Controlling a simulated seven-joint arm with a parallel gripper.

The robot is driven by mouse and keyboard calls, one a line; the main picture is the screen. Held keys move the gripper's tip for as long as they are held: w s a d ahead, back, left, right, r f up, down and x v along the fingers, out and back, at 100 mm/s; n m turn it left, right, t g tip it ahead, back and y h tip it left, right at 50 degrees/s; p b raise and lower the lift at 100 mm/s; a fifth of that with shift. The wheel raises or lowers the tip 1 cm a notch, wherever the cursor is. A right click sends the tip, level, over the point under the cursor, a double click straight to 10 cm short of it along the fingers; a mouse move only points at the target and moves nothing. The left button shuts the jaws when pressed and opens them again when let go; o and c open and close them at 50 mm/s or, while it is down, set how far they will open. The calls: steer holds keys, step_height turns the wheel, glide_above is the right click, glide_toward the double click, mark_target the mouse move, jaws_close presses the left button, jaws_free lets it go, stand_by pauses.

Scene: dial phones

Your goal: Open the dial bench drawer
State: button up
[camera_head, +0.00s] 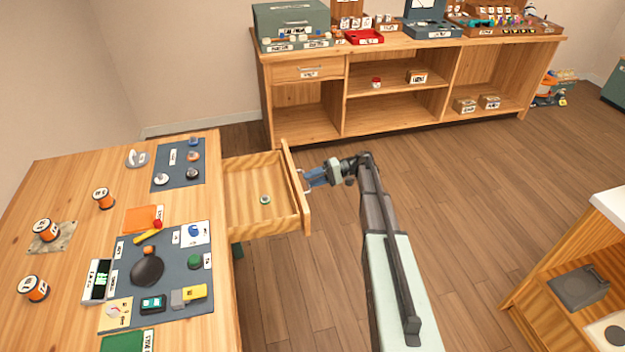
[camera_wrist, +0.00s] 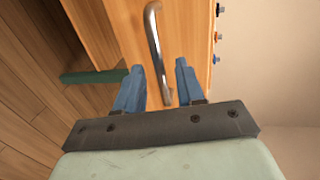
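The dial bench (camera_head: 60,185) is a wooden table at the left in the head view. Its drawer (camera_head: 262,232) is pulled well out to the right, and a small round green-and-white item (camera_head: 265,199) lies inside. The drawer's metal handle (camera_wrist: 155,45) shows in the wrist view. My gripper (camera_head: 308,179) is at the drawer front, at the handle. In the wrist view my gripper (camera_wrist: 158,80) has its blue fingers apart, one on each side of the handle bar, with visible gaps.
The bench top carries spools (camera_head: 103,198), a dark mat (camera_head: 190,270) with parts and tools, and a smaller mat (camera_head: 180,165). A wooden shelf unit (camera_head: 395,60) with boxes stands at the back. Another cabinet (camera_head: 570,260) is at right. The floor between is clear.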

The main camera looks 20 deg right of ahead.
steer(key=v, duration=0.7)
steer(key=shift+d, duration=0.25)
stand_by(0.3)
